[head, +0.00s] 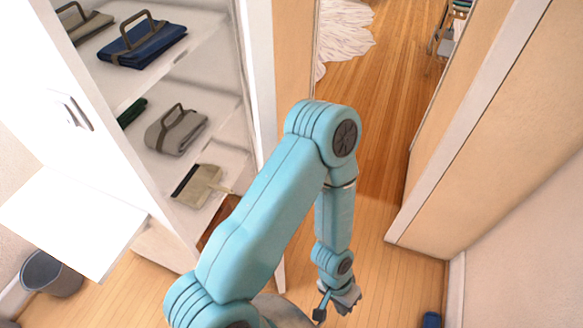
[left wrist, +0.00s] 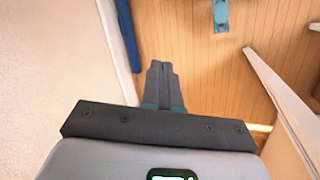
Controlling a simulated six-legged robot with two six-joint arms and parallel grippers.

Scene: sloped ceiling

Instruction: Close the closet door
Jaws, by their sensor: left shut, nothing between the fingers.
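The white closet door (head: 35,95) stands open on the left of the head view, with a small handle (head: 72,112) on its face. The closet's shelves (head: 205,60) are exposed to its right. My left gripper (head: 340,302) is low over the wood floor, right of the closet and well apart from the door handle. Its fingers are partly hidden by the wrist in the head view. In the left wrist view its fingers (left wrist: 164,82) are together, with nothing between them. My right gripper is not in view.
The shelves hold a blue folded item (head: 145,48), a grey one (head: 175,132) and a dustpan (head: 200,185). A white panel (head: 75,222) and a grey bin (head: 50,275) are at lower left. A tan partition (head: 440,205) stands right. Wood floor (head: 375,110) continues between.

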